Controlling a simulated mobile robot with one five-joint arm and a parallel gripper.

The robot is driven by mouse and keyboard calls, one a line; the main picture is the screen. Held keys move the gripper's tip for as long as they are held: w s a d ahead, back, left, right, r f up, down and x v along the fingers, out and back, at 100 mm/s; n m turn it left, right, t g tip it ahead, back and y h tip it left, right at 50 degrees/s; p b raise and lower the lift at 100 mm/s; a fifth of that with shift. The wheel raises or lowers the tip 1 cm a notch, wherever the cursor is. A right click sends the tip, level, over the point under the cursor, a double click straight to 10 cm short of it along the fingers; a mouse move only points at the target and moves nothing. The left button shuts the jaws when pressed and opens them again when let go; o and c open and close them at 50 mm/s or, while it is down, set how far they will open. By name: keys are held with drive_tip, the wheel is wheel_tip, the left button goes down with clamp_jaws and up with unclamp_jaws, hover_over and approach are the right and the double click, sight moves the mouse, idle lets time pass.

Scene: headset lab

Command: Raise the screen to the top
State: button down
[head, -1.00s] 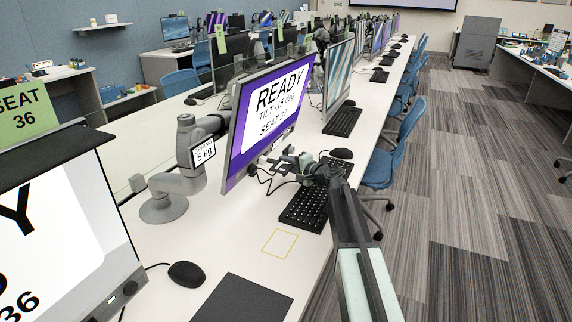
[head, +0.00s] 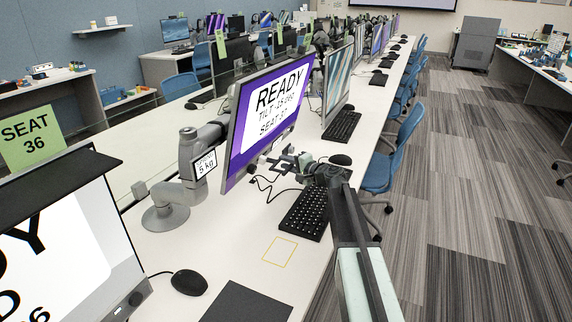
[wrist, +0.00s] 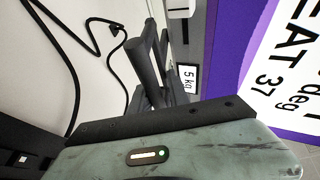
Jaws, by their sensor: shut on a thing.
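The seat 37 screen (head: 228,160), purple with a white READY panel, is tilted and held on a grey monitor arm (head: 187,165) above the desk. My gripper (head: 290,160) is at the screen's lower edge, towards its right part, and is shut on it. The exact contact is too small to make out in the head view. In the wrist view the screen (wrist: 222,60) fills the right side, with dark finger parts (wrist: 152,65) beside its edge.
A black keyboard (head: 305,213) and a mouse (head: 340,160) lie near my arm. A yellow outlined square (head: 280,251) is bare. The seat 36 screen (head: 65,240) stands at the left front. A neighbouring screen (head: 338,85) stands behind. Blue chairs (head: 383,165) line the desk's right side.

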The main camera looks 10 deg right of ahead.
wheel_tip(320, 180, up, 8)
drive_tip(key=p, duration=0.6)
drive_tip(key=c, duration=1.4)
unclamp_jaws()
drive_tip(key=p+v, duration=0.1)
drive_tip(key=v, duration=0.6)
drive_tip(key=shift+s+d, duration=0.25)
drive_tip(key=shift+f, duration=0.1)
